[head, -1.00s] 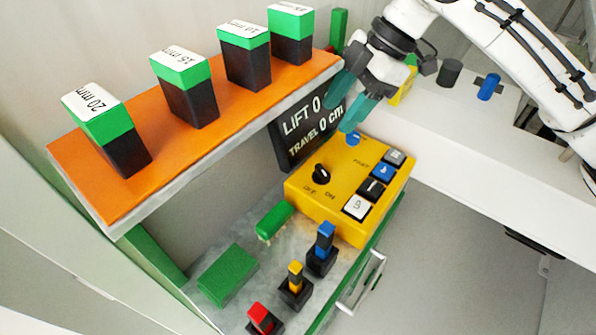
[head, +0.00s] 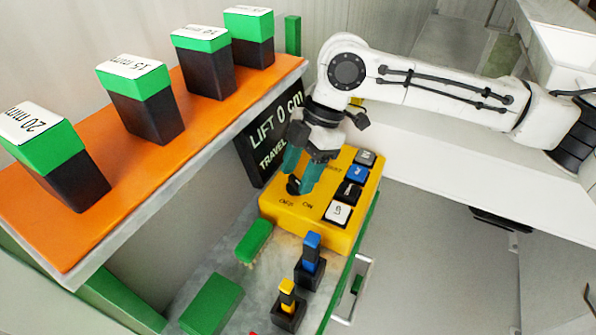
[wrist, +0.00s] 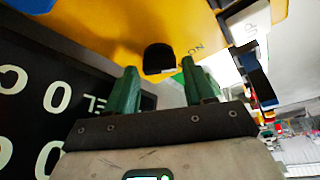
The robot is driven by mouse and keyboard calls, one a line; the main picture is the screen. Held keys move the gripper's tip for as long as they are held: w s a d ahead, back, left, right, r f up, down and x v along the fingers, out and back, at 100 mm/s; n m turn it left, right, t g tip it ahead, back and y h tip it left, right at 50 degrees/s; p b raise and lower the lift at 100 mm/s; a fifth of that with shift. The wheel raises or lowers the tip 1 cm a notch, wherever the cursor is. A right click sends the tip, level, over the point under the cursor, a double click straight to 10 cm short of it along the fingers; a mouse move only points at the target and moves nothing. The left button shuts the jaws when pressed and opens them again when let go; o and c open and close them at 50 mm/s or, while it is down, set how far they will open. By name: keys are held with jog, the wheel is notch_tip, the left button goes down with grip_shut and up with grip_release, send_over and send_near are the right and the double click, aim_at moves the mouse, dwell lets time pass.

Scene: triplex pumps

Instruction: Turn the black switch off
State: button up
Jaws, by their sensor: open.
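The black switch (head: 293,185) is a round knob on top of the yellow control box (head: 345,232), near its left side, beside the OFF and ON labels. In the wrist view the black switch (wrist: 159,59) stands just beyond the fingertips, between them, with part of the ON label to its right. My gripper (head: 300,182) has green fingers and points down at the knob from above. In the wrist view my gripper (wrist: 155,72) is open, one finger to each side of the knob. I cannot tell whether either finger touches it.
A black display (head: 268,138) reading LIFT 0 cm stands left of my gripper. White, black and blue buttons (head: 337,213) line the box's right side. An orange shelf (head: 200,125) holds several green-topped blocks. Blue and yellow levers (head: 311,250) stand in front.

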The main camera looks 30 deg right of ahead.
jog(key=shift+a+f, duration=0.15)
jog(key=shift+f, duration=0.2)
jog(key=shift+c, duration=0.2)
jog(key=c, duration=0.7)
jog(key=shift+c, duration=0.2)
jog(key=shift+s+r+m, duration=0.1)
jog(key=shift+m, duration=0.2)
jog(key=m+t+p, duration=0.1)
jog(key=m, duration=0.1)
jog(key=m+t+p, duration=0.1)
jog(key=m, duration=0.2)
jog(key=shift+s+a+m, duration=0.1)
jog(key=shift+s+m, duration=0.05)
jog(key=shift+m, duration=0.15)
jog(key=m+t+p, duration=0.1)
jog(key=m, duration=0.1)
jog(key=m+t+h+p, duration=0.1)
jog(key=m, duration=0.2)
jog(key=shift+m+h, duration=0.3)
